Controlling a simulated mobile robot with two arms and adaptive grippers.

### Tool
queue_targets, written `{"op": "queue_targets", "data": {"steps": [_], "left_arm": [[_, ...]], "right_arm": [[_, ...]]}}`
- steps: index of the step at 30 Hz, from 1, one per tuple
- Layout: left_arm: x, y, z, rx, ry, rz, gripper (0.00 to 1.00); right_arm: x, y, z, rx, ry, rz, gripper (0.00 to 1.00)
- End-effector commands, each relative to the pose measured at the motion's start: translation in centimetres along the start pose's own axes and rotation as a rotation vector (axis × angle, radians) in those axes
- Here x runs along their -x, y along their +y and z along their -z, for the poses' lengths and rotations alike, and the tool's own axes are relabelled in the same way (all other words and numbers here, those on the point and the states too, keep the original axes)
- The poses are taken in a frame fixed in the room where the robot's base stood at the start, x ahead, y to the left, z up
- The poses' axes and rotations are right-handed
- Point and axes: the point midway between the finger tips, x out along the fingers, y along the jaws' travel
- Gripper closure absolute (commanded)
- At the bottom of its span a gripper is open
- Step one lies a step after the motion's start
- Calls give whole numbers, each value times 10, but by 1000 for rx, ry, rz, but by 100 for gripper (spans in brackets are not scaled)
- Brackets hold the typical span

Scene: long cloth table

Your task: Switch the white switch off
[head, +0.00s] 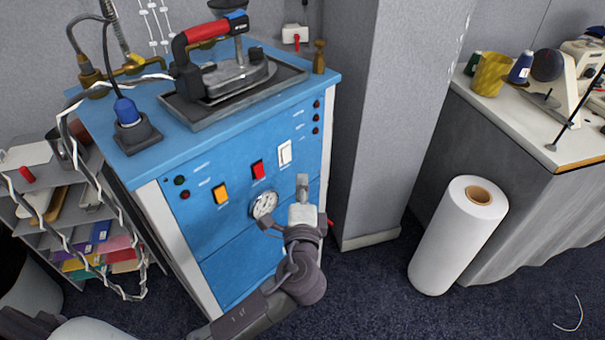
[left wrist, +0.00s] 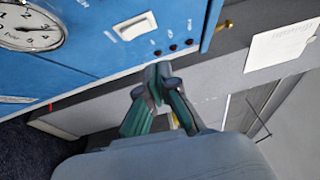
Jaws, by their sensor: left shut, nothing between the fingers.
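The white switch (head: 285,153) is a rocker on the front panel of the blue cabinet (head: 235,245), right of a red switch (head: 258,170) and a yellow switch (head: 221,194). In the left wrist view the white switch (left wrist: 135,26) is above and left of the fingers. My left gripper (head: 302,182) is shut and empty, in front of the panel and just below the white switch in the head view. It also shows in the left wrist view (left wrist: 156,78), apart from the switch. I cannot tell the switch's position. My right gripper is not in view.
A round gauge (head: 264,205) sits on the panel near my left gripper. An iron (head: 228,75) stands on top of the cabinet. A grey pillar (head: 385,120) and a white roll (head: 457,235) stand to the right. Dark floor lies between them.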

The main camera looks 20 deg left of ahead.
Motion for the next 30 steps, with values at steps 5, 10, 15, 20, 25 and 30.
{"op": "queue_targets", "data": {"steps": [5, 10, 15, 20, 25, 30], "left_arm": [[25, -2, 0, 2, 1, -2, 100], [32, -4, 0, 0, -1, 0, 100], [33, -5, 0, -1, -1, 0, 100], [32, -4, 0, 0, 0, 0, 100], [32, -3, 0, -1, 0, -3, 100], [27, 41, 6, -6, 29, -99, 100]], "right_arm": [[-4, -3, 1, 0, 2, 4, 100], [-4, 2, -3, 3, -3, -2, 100], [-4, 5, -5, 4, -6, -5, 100], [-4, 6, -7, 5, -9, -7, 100], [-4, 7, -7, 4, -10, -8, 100], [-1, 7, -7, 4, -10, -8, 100]]}}
